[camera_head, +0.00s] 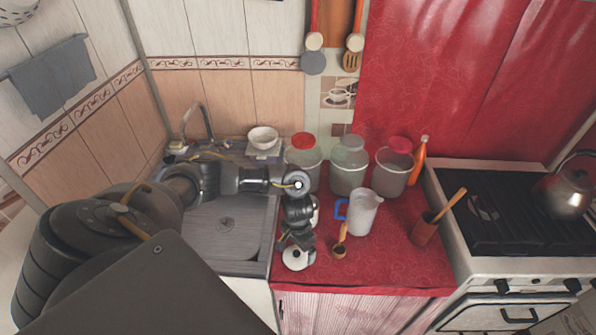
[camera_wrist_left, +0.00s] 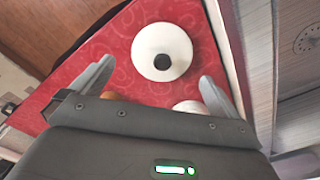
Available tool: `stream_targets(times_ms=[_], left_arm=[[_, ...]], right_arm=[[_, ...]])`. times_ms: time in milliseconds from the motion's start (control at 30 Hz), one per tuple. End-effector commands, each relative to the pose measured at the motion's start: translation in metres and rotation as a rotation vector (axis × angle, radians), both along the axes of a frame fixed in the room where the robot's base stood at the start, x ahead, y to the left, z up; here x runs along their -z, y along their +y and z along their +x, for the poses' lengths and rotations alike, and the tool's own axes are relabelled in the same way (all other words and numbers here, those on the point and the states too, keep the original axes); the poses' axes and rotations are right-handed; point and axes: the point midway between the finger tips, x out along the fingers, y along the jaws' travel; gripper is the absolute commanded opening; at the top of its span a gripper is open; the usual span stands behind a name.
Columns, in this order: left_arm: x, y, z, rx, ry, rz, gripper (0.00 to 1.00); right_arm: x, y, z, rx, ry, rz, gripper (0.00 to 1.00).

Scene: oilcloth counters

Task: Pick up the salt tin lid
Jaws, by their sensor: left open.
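A round white lid with a dark knob (camera_head: 295,260), which looks like the salt tin lid, lies on the red counter near its front edge. The left wrist view shows the lid (camera_wrist_left: 162,35) from above, just beyond the fingertips. My left gripper (camera_head: 298,243) is open and points down close to the lid. In the left wrist view its two fingers (camera_wrist_left: 156,76) are apart with nothing between the tips. A white object (camera_wrist_left: 190,107), partly hidden by the gripper body, may be the tin. My right gripper is not in view.
A wooden scoop (camera_head: 341,243) and a white jug (camera_head: 363,213) with a blue handle stand close on the right. Several jars (camera_head: 348,170) line the back. The sink (camera_head: 225,235) is left. A stove (camera_head: 500,215) and a brown cup (camera_head: 424,230) are right.

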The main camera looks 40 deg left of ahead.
Motion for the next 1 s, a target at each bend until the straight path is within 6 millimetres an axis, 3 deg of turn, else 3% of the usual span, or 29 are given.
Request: stream_targets(times_ms=[300,600,900,1000], left_arm=[[0.043,0.003,0.0,-0.001,0.004,0.001,1.0],[0.047,0.003,0.0,0.0,0.001,0.0,1.0],[0.047,0.003,0.0,0.0,0.001,0.0,0.61],[0.047,0.003,0.0,0.0,0.001,0.0,0.6]], right_arm=[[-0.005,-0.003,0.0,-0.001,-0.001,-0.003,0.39],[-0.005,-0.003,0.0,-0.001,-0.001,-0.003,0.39],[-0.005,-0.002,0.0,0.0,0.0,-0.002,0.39],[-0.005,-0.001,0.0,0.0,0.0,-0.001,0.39]])
